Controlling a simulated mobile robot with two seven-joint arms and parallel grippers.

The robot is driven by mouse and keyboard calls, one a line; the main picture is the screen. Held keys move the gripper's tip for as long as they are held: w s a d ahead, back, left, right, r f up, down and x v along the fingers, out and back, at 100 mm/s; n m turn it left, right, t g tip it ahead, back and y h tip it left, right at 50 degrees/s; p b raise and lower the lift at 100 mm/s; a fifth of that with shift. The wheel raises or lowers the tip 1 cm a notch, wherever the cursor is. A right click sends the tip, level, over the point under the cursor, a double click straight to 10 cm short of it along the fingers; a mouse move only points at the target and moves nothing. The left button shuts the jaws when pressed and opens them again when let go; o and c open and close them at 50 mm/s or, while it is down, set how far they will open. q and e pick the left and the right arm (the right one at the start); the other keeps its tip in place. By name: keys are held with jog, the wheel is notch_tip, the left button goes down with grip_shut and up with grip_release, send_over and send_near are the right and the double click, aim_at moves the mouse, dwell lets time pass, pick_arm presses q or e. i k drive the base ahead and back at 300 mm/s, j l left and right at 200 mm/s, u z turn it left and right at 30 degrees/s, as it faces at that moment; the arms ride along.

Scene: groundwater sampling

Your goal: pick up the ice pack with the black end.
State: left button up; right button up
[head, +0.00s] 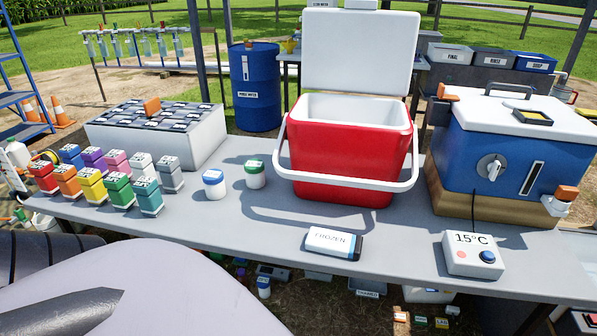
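The ice pack (335,243) lies flat near the front edge of the grey table (240,222). It is a white slab with the word FROZEN on its face, a blue band and a black right end. Nothing touches it from above. Neither of my grippers is in view. Large pale and dark grey parts at the lower left look like my own arm, but no fingertips show.
An open red cooler (340,160) stands behind the pack, its white handle hanging in front. Two jars (214,185) and several coloured bottles (118,190) stand left.

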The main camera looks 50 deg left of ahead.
aim_at(337, 244)
jog(key=u, duration=1.25)
jog(key=i+j+z, duration=0.3)
jog(key=i, duration=0.25)
jog(key=i+j+z, duration=0.35)
jog(key=j, duration=0.25)
jog(key=i, duration=0.1)
